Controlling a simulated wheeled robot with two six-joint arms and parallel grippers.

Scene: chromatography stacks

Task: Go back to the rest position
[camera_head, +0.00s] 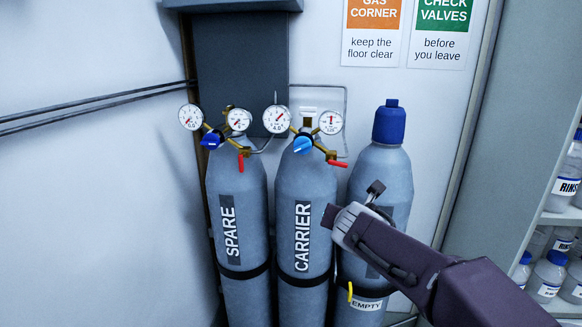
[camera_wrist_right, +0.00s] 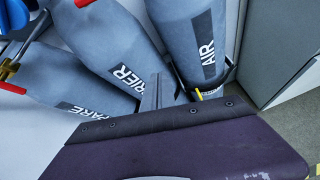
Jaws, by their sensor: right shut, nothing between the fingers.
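My right arm comes in from the lower right of the head view. Its gripper (camera_head: 350,212) is shut and empty, in front of the capped cylinder (camera_head: 385,165) and just right of the CARRIER cylinder (camera_head: 288,205). It covers the middle of the capped cylinder; I cannot tell whether it touches it. In the right wrist view the CARRIER cylinder (camera_wrist_right: 105,45) and the capped cylinder, labelled AIR (camera_wrist_right: 190,25), lie beyond my own dark arm part. My left gripper is in neither view.
The SPARE cylinder (camera_head: 238,190) stands at the left. Gauges (camera_head: 276,119) and regulators with red levers top the SPARE and CARRIER cylinders. A yellow tag and an EMPTY label (camera_head: 366,304) are on the capped cylinder. Shelves with bottles (camera_head: 547,277) stand at the right.

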